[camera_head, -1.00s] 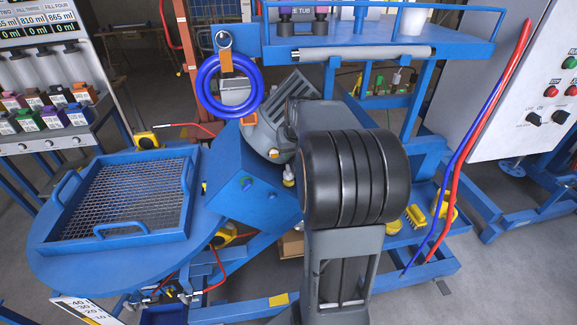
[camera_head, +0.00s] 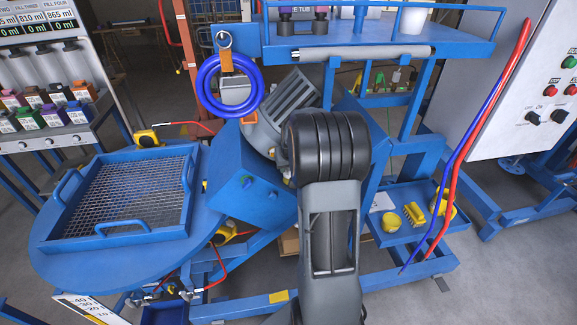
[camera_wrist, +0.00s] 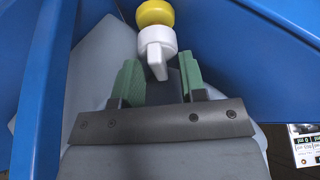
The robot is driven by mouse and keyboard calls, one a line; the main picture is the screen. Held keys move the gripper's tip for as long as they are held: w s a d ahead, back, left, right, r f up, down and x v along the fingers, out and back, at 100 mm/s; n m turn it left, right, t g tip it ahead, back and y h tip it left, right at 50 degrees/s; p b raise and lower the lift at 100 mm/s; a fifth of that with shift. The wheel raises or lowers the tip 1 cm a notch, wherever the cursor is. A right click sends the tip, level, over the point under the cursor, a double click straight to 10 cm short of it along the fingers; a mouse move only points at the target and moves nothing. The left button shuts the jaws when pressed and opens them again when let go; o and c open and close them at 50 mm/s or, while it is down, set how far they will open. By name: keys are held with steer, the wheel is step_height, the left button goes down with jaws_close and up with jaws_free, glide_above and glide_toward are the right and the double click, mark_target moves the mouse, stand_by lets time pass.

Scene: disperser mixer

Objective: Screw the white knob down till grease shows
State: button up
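The white knob (camera_wrist: 157,50) shows at the top of the wrist view, with a round yellow part (camera_wrist: 155,13) above it. Its flat white tab points down toward my gripper. My gripper (camera_wrist: 160,74) is open, with its two green-padded fingers apart. The tab's lower end appears between the fingertips, with gaps on both sides; I cannot tell whether it is at the same depth. No grease can be made out. In the head view my arm hides the knob and my gripper, in front of the blue mixer frame (camera_head: 250,190).
In the head view, a mesh-topped tray (camera_head: 120,195) is at the left, a blue shelf (camera_head: 460,45) above, and a lower tray (camera_head: 385,235) with yellow items at the right.

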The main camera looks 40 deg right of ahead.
jaws_close()
steer(key=shift+s, duration=0.1)
steer(key=shift+a, duration=0.1)
steer(key=shift+f+m, duration=0.1)
steer(key=shift+m, duration=0.6)
